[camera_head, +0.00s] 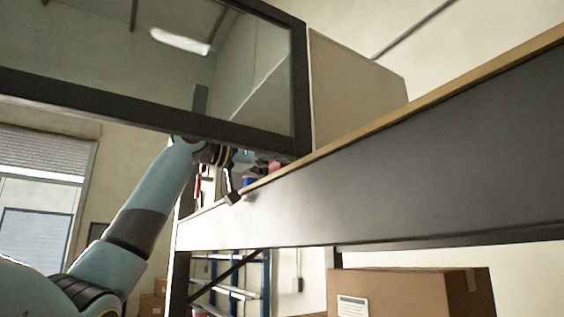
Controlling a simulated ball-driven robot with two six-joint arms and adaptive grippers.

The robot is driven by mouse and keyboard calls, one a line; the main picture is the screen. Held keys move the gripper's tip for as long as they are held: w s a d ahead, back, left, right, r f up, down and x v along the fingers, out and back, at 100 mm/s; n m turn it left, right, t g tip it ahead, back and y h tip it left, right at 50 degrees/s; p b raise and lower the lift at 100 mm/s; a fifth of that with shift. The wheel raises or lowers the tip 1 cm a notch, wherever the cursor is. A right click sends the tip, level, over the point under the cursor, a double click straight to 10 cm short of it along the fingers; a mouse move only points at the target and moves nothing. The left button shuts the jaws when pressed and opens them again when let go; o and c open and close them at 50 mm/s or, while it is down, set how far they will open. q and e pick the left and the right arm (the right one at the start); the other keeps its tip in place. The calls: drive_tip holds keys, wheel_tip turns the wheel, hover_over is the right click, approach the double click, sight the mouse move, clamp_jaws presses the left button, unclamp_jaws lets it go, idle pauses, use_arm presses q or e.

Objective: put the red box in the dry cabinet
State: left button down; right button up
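The dry cabinet, with a dark-framed glass door (303,90) and a pale side panel (350,90), fills the top of the view above the bench edge. The glass is reflective, and I cannot tell whether the door is open. My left arm rises from the lower left, and my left gripper (231,180) is at the bench edge just below the door frame. Its fingers are small and partly hidden, so its opening is unclear. A small reddish-pink thing (277,167) shows just right of it under the frame; I cannot tell whether it is the red box. My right gripper is out of view.
A small blue thing (250,182) sits at the bench edge beside my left gripper. The bench's grey front (400,165) runs up to the right. A cardboard box (410,292) is below it. Blue shelving (240,280) stands behind.

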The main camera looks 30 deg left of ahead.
use_arm(q)
drive_tip(key=shift+c, duration=2.3)
unclamp_jaws()
drive_tip(key=shift+s+a+b, duration=0.2)
drive_tip(key=shift+s+b, duration=0.1)
drive_tip(key=shift+s, duration=0.05)
drive_tip(key=b+v, duration=0.4)
drive_tip(key=v, duration=0.7)
drive_tip(key=shift+b, duration=0.4)
drive_tip(key=shift+s+a, duration=0.1)
